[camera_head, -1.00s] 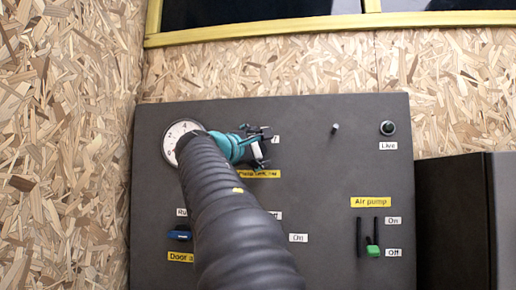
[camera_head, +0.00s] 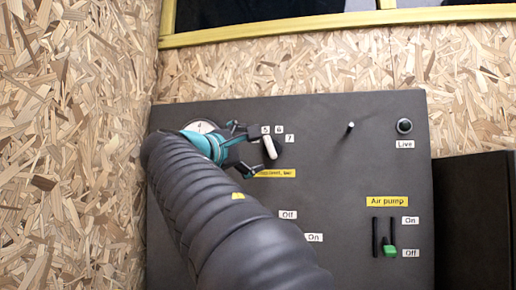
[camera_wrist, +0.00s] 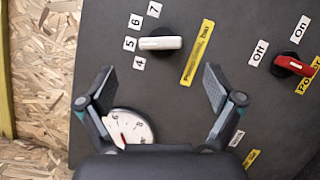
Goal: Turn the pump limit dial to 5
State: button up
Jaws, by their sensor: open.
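The pump limit dial is a white bar-shaped knob (camera_head: 269,147) on the dark panel (camera_head: 345,175). It also shows in the wrist view (camera_wrist: 161,43). Its end by the numbers lies at the label 5 (camera_wrist: 129,43), between the labels 4 (camera_wrist: 139,62) and 6 (camera_wrist: 135,20). My gripper (camera_head: 254,150) is open and empty just left of the knob in the head view. In the wrist view my gripper's fingers (camera_wrist: 158,78) are wide apart, and the knob stands ahead of them, seemingly clear of both.
A round gauge (camera_wrist: 130,127) with a red needle is beside the dial, partly hidden by my gripper. A red switch (camera_wrist: 294,66) with On and Off labels is at the right of the wrist view. The green air pump lever (camera_head: 390,251) is at Off.

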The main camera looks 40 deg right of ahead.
jog(key=shift+v, duration=0.9)
